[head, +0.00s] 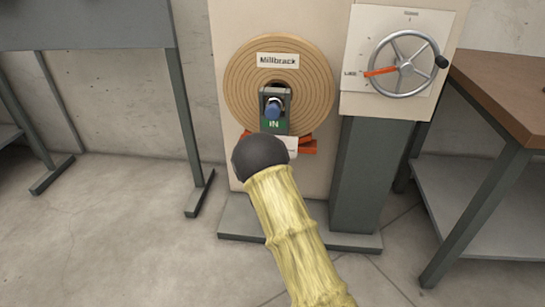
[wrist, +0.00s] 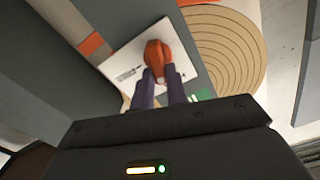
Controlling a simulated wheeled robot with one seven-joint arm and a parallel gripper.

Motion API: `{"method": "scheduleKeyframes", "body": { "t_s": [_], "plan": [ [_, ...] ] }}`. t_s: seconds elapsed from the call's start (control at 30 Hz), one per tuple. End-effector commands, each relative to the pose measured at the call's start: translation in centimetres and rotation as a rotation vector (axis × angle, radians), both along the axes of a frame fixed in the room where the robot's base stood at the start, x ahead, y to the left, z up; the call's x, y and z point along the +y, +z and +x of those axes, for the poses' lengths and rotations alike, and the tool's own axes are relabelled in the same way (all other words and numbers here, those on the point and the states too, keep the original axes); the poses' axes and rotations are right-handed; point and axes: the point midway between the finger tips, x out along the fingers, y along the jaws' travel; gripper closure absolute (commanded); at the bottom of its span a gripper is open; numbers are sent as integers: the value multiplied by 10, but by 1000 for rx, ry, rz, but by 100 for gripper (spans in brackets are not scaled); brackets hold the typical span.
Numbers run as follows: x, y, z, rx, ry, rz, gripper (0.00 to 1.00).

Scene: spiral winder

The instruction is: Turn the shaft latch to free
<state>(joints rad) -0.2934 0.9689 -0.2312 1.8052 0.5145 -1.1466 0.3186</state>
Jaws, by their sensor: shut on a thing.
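The shaft latch shows in the wrist view as an orange knob (wrist: 156,52) on a white plate (wrist: 125,62). My gripper (wrist: 160,80) has its two dark purple fingers on either side of the knob, shut on it. The small print on the plate is too small to read. In the head view the white plate (head: 287,143) shows only in part below the spiral disc, and my arm in its yellow sleeve hides the gripper and the knob. A green sign reading "IN" (head: 273,125) sits just above the plate.
A tan spiral disc (head: 244,89) labelled "Millbrack" is on the panel, with a blue-tipped part at its centre. A handwheel (head: 402,65) with an orange pointer is to its right. A brown-topped bench (head: 510,90) stands at the right, a grey table (head: 85,25) at the left.

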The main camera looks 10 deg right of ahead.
Motion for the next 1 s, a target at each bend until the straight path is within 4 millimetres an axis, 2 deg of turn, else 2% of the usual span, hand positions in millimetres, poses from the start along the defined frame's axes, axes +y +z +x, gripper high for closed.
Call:
{"method": "scheduleKeyframes", "body": {
  "t_s": [1.0],
  "plan": [
    [-10, -8, -1, -305, 0, 911, 100]
  ]
}}
